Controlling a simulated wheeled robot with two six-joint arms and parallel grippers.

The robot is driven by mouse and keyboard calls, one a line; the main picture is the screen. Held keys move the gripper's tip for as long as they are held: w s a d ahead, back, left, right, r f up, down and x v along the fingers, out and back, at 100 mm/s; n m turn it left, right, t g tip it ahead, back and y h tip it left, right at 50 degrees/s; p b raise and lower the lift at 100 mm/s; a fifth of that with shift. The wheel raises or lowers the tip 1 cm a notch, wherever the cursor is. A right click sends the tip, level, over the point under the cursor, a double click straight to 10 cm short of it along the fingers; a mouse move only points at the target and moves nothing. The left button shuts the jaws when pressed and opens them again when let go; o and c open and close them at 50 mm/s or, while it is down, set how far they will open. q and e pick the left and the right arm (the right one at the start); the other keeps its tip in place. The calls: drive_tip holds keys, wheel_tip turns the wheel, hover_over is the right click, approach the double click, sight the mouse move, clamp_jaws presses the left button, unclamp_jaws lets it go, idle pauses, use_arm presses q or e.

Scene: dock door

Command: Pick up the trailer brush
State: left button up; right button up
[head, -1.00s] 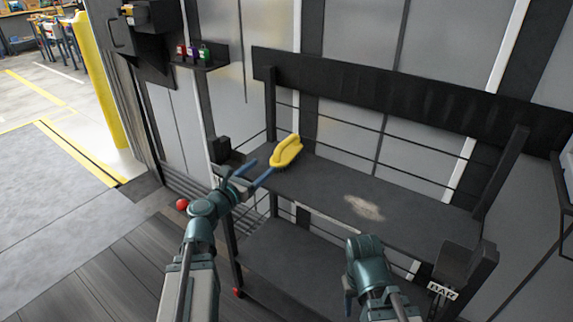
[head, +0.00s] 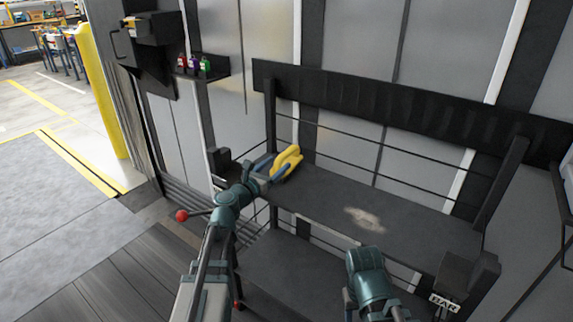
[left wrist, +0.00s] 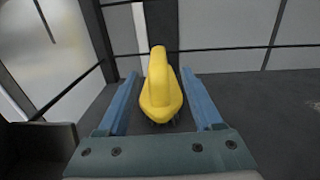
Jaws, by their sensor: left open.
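The trailer brush (head: 288,160) is yellow with a raised handle and stands on the dark upper shelf (head: 400,212) near its left end. In the left wrist view the brush (left wrist: 160,88) sits between the two blue fingers, with dark bristles under it. My left gripper (head: 271,165) is open around the brush, and gaps show between the fingers (left wrist: 160,100) and its sides. My right arm shows at the bottom of the head view, but its fingertips cannot be made out clearly.
A pale dusty patch (head: 365,218) lies on the shelf right of the brush. A black rail (head: 400,105) runs along the back. Small coloured bottles (head: 194,65) stand on a wall ledge at upper left. A yellow post (head: 103,90) stands farther left.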

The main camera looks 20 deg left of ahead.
use_arm(q)
drive_tip(key=x, duration=0.5)
drive_tip(key=shift+w+r, duration=0.15)
drive_tip(key=shift+r, duration=0.1)
clamp_jaws()
